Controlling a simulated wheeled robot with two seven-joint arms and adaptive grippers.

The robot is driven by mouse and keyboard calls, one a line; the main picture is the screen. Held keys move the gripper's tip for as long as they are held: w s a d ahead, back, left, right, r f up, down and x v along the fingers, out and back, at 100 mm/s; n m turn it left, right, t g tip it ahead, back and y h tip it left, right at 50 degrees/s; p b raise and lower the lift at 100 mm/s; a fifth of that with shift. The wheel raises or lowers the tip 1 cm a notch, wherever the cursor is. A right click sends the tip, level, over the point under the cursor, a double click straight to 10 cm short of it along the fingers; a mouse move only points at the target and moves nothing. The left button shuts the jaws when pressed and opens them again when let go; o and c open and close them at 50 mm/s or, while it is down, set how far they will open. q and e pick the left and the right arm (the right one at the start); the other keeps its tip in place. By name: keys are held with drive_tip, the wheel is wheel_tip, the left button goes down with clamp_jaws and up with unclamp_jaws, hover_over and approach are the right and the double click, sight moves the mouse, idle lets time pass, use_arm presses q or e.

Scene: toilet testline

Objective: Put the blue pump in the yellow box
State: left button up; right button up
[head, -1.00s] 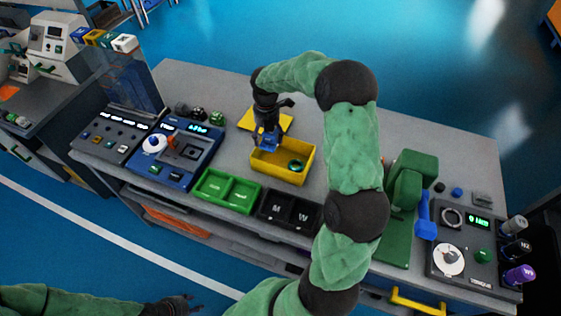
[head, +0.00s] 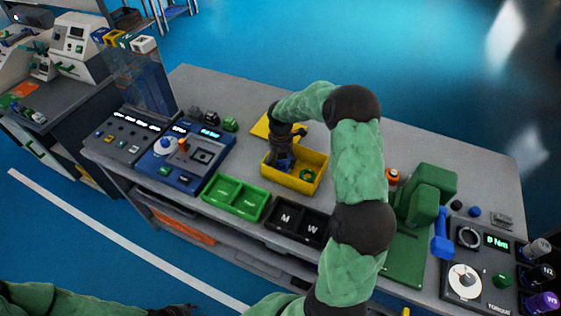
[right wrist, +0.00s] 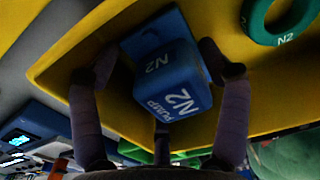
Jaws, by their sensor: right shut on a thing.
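The blue pump (right wrist: 172,85), marked "PUMP" and "N2", sits between the fingers of my right gripper (right wrist: 160,75) in the right wrist view. In the head view my right gripper (head: 285,157) reaches down into the left part of the yellow box (head: 290,181), and a bit of the blue pump (head: 286,165) shows there. The gripper is shut on the pump. I cannot tell whether the pump touches the box floor. My left gripper (head: 176,309) is at the bottom edge, partly cut off, away from the table.
A green ring (right wrist: 282,20) marked "N2" lies in the box beside the pump. A green tray (head: 235,198) and a black tray (head: 297,222) stand in front. A blue device (head: 187,158) is to the left, a green machine (head: 425,195) to the right.

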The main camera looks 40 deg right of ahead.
drive_tip(key=o, duration=1.4)
drive_tip(key=shift+f, duration=0.15)
wheel_tip(320, 180, up, 12)
drive_tip(key=p, duration=0.3)
drive_tip(key=shift+r+p, duration=0.2)
drive_tip(key=shift+p, duration=0.1)
